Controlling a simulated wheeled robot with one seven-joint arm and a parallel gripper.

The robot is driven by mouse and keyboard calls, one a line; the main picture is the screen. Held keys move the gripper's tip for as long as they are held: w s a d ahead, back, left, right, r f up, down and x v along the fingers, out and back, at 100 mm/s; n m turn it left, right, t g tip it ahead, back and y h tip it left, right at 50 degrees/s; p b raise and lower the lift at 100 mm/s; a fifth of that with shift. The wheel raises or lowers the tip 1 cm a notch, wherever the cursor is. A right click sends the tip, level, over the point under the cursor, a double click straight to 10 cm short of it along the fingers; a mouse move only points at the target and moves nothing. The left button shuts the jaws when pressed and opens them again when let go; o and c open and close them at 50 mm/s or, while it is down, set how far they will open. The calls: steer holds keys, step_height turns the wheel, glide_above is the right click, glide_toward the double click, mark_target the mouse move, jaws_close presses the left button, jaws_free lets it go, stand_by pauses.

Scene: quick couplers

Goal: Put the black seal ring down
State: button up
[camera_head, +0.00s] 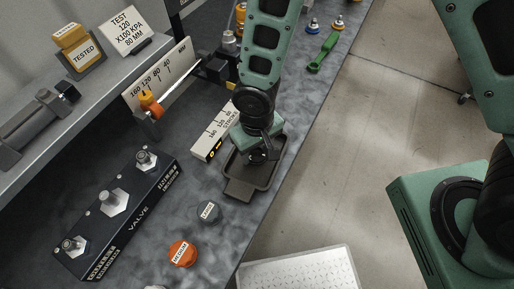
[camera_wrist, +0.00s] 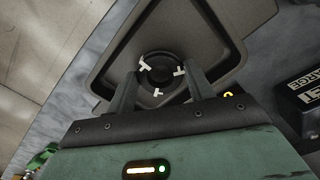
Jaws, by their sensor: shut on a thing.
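The black seal ring (camera_wrist: 147,79), with white marks on it, sits between my fingertips in the wrist view. My gripper (camera_wrist: 161,80) is shut on it. Behind the ring is a dark grey tray (camera_wrist: 215,28), and I cannot tell whether the ring touches its floor. In the head view my gripper (camera_head: 259,157) points down into the same tray (camera_head: 239,190), near the bench's right edge. There my gripper and arm hide most of the ring.
A black valve block (camera_head: 118,213) with metal fittings lies at the left. A grey cap (camera_head: 208,212) and an orange cap (camera_head: 183,253) stand in front of the tray. A green tool (camera_head: 323,53) lies farther back.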

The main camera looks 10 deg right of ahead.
steer(key=shift+f, duration=0.4)
steer(key=shift+f, duration=0.1)
steer(key=o, duration=1.1)
steer(key=shift+c, duration=0.2)
step_height(320, 180, up, 11)
steer(key=b, duration=0.2)
steer(key=s+d+r+n, duration=0.3)
steer(key=s+d+r, duration=0.5)
steer(key=s+r, duration=0.3)
steer(key=shift+r+y, duration=0.3)
steer(key=shift+r, duration=0.2)
